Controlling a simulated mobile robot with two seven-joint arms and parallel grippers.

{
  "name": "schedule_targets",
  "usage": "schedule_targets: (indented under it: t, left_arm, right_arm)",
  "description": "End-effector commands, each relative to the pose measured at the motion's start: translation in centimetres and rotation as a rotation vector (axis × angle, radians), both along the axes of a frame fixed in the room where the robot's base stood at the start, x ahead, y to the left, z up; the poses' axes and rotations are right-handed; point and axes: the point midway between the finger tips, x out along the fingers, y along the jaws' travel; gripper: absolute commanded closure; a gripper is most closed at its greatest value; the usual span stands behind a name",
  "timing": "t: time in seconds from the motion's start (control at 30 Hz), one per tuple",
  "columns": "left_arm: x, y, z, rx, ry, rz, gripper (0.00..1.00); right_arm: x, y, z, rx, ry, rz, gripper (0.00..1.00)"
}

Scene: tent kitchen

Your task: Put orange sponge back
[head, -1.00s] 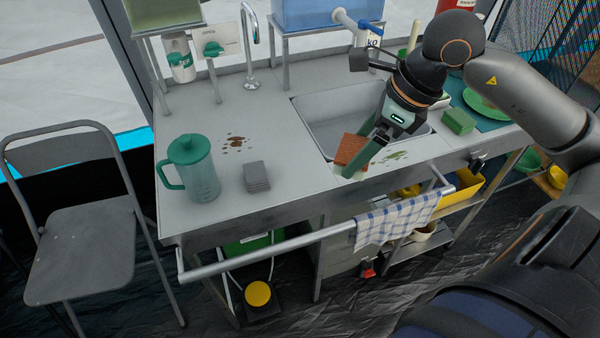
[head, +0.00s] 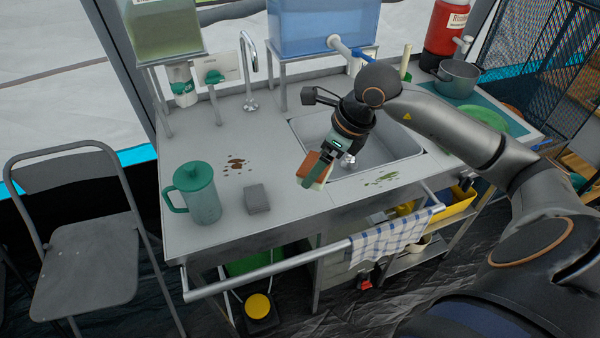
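The orange sponge (head: 309,167) is held in my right gripper (head: 318,172), whose arm comes in from the right. The gripper is shut on it over the counter, at the front left corner of the sink basin (head: 392,146). The sponge is tilted, and a finger covers part of it. I cannot tell whether it touches the counter. A grey sponge (head: 257,198) lies on the counter left of the gripper. My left gripper is not in view.
A green-lidded pitcher (head: 201,198) stands at the counter's left. A brown stain (head: 235,165) and a green stain (head: 382,178) mark the counter (head: 222,237). A tap (head: 249,80) and a blue water tank (head: 322,25) are behind. A checked towel (head: 390,238) hangs on the front rail.

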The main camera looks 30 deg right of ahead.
Motion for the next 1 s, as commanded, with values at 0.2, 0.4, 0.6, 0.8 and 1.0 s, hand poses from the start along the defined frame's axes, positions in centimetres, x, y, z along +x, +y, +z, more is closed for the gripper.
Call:
schedule_targets:
  t: [0.2, 0.4, 0.6, 0.8, 1.0]
  left_arm:
    - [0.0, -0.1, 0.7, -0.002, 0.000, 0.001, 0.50]
    - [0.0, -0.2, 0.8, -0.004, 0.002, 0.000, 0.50]
    - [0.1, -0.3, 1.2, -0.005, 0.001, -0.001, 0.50]
    - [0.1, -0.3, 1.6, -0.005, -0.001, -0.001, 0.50]
    - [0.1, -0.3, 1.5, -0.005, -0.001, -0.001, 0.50]
  right_arm:
    - [3.5, 0.7, -3.8, 0.004, 0.003, 0.001, 0.52]
    - [5.0, 0.7, -5.5, 0.001, 0.000, 0.000, 0.52]
    - [5.4, 0.8, -7.2, 0.000, 0.006, 0.001, 0.52]
    - [5.5, 0.8, -9.3, -0.001, 0.002, 0.001, 0.52]
    - [5.5, 0.7, -9.3, -0.001, 0.000, 0.002, 0.52]
